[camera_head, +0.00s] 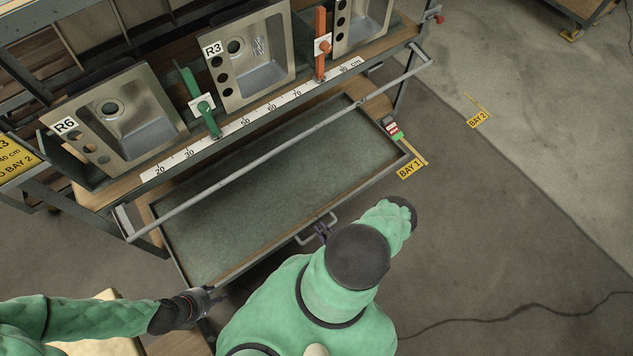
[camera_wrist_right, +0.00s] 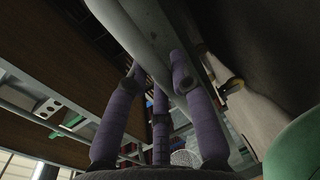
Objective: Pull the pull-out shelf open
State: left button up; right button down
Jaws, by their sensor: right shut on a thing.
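The pull-out shelf (camera_head: 270,190) has a dark green surface and a metal frame. It stands out from the rack, below and in front of the shelf with the sinks. Its bar handle (camera_head: 303,240) is on the front edge. My right gripper (camera_head: 323,231) is at the handle, mostly hidden by my green-sleeved arm. In the right wrist view its purple fingers (camera_wrist_right: 158,95) close around a grey bar (camera_wrist_right: 148,45). My left gripper (camera_head: 206,298) is beside the shelf's front left corner; its fingers are too dark and small to read.
Sinks R6 (camera_head: 120,118) and R3 (camera_head: 250,60) stand on the rack above, with green (camera_head: 204,105) and orange (camera_head: 321,45) dividers. A long rail (camera_head: 270,150) crosses above the shelf.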

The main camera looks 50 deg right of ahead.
jog(key=shift+s, duration=0.25)
jog(key=c, duration=1)
grip_release()
jog(key=shift+c, duration=0.2)
jog(key=v, duration=1.2)
